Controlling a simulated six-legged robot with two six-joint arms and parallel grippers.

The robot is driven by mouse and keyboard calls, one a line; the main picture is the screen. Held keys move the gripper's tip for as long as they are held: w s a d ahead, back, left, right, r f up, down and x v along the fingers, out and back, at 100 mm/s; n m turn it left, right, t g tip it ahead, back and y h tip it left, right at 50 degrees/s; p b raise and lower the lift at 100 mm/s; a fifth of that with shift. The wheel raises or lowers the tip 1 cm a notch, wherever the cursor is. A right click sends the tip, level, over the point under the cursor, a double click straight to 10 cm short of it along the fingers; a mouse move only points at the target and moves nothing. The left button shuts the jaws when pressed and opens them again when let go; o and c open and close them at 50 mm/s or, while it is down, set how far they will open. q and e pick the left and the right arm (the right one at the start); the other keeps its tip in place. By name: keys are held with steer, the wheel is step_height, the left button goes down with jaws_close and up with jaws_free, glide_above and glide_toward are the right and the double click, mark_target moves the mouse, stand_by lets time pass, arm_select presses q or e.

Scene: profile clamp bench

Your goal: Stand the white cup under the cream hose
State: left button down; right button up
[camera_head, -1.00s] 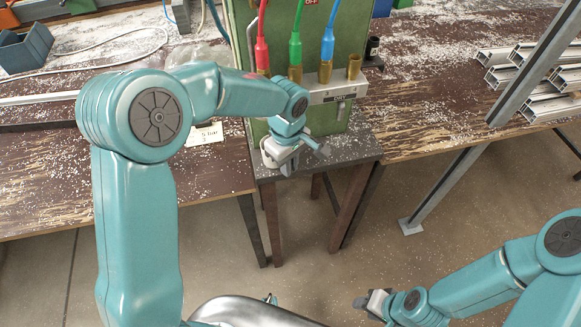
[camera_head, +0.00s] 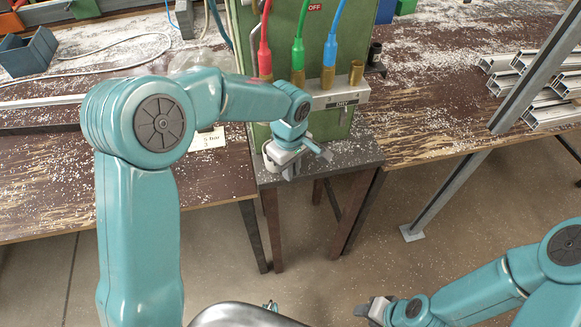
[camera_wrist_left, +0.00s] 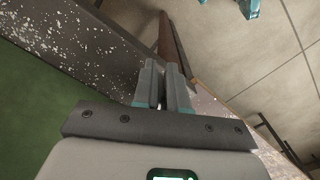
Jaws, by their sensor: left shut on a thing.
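My left gripper (camera_head: 316,153) is over the small grey table (camera_head: 345,157) in front of the green cabinet (camera_head: 345,26). It is shut, and a small white thing that looks like the white cup (camera_head: 268,160) shows at its left side, mostly hidden by the gripper. The left wrist view shows the fingers (camera_wrist_left: 164,90) close together, with no cup visible. Red (camera_head: 264,36), green (camera_head: 299,50) and blue hoses (camera_head: 331,46) end in brass fittings above. A thin cream line (camera_head: 110,47) lies on the left bench. My right gripper (camera_head: 366,306) is low, its fingers unclear.
A fourth brass fitting (camera_head: 357,70) has no hose. A label plate (camera_head: 342,102) sits below the fittings. Metal profiles (camera_head: 545,85) lie on the right bench, near a slanted grey post (camera_head: 470,165).

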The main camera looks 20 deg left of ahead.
arm_select(q)
steer(key=shift+f+b, duration=0.3)
steer(key=shift+b, duration=0.05)
stand_by(0.3)
steer(key=c, duration=1.1)
jaws_free()
steer(key=shift+a, duration=0.1)
steer(key=shift+a, duration=0.2)
steer(key=shift+s+r, duration=0.1)
steer(key=shift+r, duration=0.1)
